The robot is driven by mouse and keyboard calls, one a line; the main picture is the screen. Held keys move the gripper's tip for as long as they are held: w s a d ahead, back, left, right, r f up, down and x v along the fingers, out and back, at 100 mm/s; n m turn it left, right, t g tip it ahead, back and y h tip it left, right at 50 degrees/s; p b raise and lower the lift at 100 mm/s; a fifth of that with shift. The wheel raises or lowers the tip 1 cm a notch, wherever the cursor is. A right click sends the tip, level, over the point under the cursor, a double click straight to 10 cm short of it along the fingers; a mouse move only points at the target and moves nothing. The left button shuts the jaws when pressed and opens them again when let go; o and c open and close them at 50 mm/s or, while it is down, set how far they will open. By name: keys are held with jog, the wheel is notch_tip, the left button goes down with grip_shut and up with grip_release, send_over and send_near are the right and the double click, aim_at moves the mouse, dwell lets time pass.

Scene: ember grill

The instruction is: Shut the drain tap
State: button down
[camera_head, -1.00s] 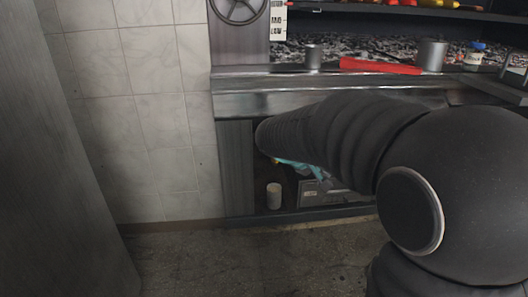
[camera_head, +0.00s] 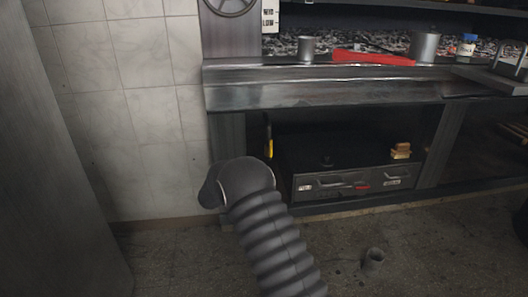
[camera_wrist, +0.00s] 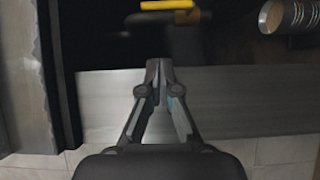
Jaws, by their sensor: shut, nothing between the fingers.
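The tap's yellow lever (camera_wrist: 165,5) shows at the top edge of the wrist view, with a brass-coloured pipe (camera_wrist: 188,17) just below it. In the head view a narrow yellow piece (camera_head: 269,148), apparently the same lever, shows at the left of the opening under the counter, just above my arm. My gripper (camera_wrist: 158,66) is shut and empty, below the lever in the wrist view and apart from it. In the head view my arm hides the gripper. The lever's exact angle is hard to tell.
A ribbed metal cup (camera_wrist: 284,14) is at the wrist view's top right. A dark drawer unit (camera_head: 340,183) with a small sponge-like item (camera_head: 401,150) fills the opening. A grey cup (camera_head: 374,259) stands on the floor. The counter edge (camera_head: 320,92) overhangs; tiled wall (camera_head: 140,120) is left.

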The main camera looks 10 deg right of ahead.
jog(key=shift+w+a+f, duration=0.15)
jog(key=shift+a+f, duration=0.05)
jog(key=shift+a, duration=0.1)
jog(key=s+d+p+x, duration=0.1)
jog(key=d+x, duration=0.1)
jog(key=x, duration=1.1)
jog(key=shift+s, duration=0.3)
jog(key=shift+d+b, duration=0.3)
jog(key=shift+r, duration=0.15)
